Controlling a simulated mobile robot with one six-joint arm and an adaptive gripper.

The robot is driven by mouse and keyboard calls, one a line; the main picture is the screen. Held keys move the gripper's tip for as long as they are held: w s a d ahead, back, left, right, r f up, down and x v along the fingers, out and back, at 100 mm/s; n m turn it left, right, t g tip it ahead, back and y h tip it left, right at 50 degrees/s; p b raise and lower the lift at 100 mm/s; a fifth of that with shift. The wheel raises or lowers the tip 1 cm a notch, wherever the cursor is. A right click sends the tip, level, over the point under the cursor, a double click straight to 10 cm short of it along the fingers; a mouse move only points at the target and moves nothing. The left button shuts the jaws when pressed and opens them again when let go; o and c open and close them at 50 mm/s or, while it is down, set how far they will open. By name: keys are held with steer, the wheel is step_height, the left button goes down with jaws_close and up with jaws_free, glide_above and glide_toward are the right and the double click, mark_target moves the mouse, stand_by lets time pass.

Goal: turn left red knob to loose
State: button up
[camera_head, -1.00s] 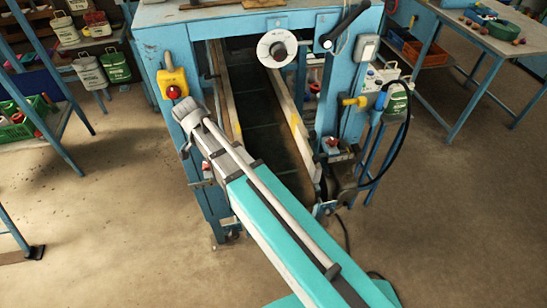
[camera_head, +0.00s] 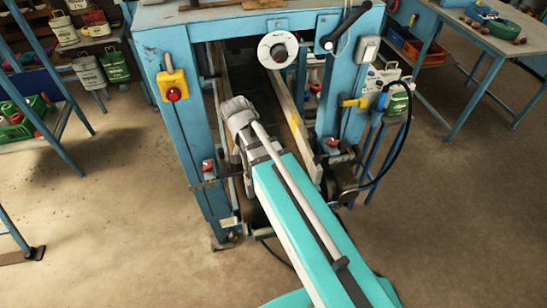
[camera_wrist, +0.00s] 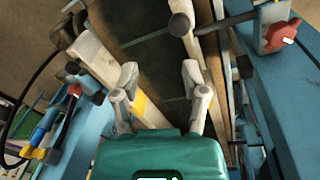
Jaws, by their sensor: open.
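The left red knob (camera_head: 207,166) sits on a bracket at the inner side of the machine's left blue leg. In the wrist view it is the larger red knob (camera_wrist: 280,36) at the upper right, with a white mark on it. The right red knob (camera_head: 332,142) is on the opposite leg and shows in the wrist view at the left (camera_wrist: 75,90). My gripper (camera_wrist: 160,72) is open and empty, over the dark belt and apart from both knobs. In the head view my wrist hides its fingers.
The blue frame (camera_head: 185,125) carries a yellow box with a red button (camera_head: 173,92) above the left knob. A white dial (camera_head: 277,49) and a black crank (camera_head: 346,27) are higher up. Rails (camera_head: 284,108) flank the belt. A black hose (camera_head: 404,140) hangs at right.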

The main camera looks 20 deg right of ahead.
steer(key=s+d+n+y, duration=0.1)
steer(key=s+d+n, duration=0.3)
steer(key=d, duration=0.2)
steer(key=shift+s+d+r+n+y, duration=0.15)
steer(key=shift+s+d+n+y, duration=0.15)
steer(key=shift+d+n, duration=0.1)
stand_by(0.3)
steer(key=shift+o, duration=1.2)
steer(key=m+b, duration=0.5)
steer(key=m, duration=0.4)
glide_above(205, 168)
step_height(205, 168, down, 5)
steer(key=shift+a+f, duration=0.15)
steer(key=shift+f, duration=0.05)
steer(key=shift+f, duration=0.2)
steer(key=shift+f+b, duration=3.55)
steer(key=shift+b, duration=0.2)
